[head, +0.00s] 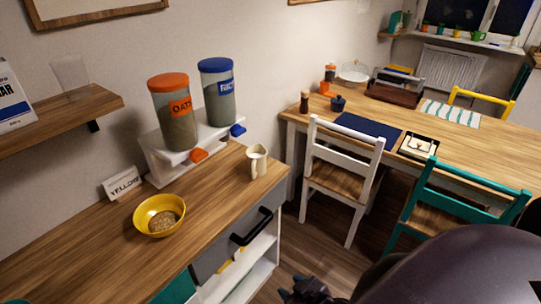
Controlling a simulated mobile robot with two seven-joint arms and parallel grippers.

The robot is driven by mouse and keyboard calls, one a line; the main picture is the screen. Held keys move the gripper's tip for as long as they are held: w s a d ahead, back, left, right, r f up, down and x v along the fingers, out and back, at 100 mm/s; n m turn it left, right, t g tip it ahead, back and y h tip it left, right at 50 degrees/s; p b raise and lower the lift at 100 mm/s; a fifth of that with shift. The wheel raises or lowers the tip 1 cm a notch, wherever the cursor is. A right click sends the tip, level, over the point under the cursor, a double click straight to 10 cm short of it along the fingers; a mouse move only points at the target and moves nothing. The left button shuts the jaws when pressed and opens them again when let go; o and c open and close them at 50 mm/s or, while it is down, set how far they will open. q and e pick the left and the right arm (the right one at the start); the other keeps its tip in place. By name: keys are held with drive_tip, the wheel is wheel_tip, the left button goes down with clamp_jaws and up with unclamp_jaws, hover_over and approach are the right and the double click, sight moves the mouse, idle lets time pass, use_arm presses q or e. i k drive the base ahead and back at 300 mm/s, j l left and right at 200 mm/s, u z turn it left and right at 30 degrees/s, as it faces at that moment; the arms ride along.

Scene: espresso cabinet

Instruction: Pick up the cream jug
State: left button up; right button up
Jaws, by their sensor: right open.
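The cream jug (257,162) is a small cream-coloured pitcher. It stands upright on the wooden top of the cabinet (226,200), near its right end. My right gripper (292,290) shows only in part at the bottom edge of the head view. It is dark, open and apart from the jug, lower in the picture and in front of the cabinet. My left gripper is not in view.
A yellow bowl (160,215) with grainy food stands left of the jug. Two dispensers, orange-lidded (173,110) and blue-lidded (218,92), stand on a white stand behind. A white chair (342,170) stands right of the cabinet. The cabinet top around the jug is clear.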

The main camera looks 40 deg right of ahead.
sight(256, 154)
drive_tip(key=z, duration=1.05)
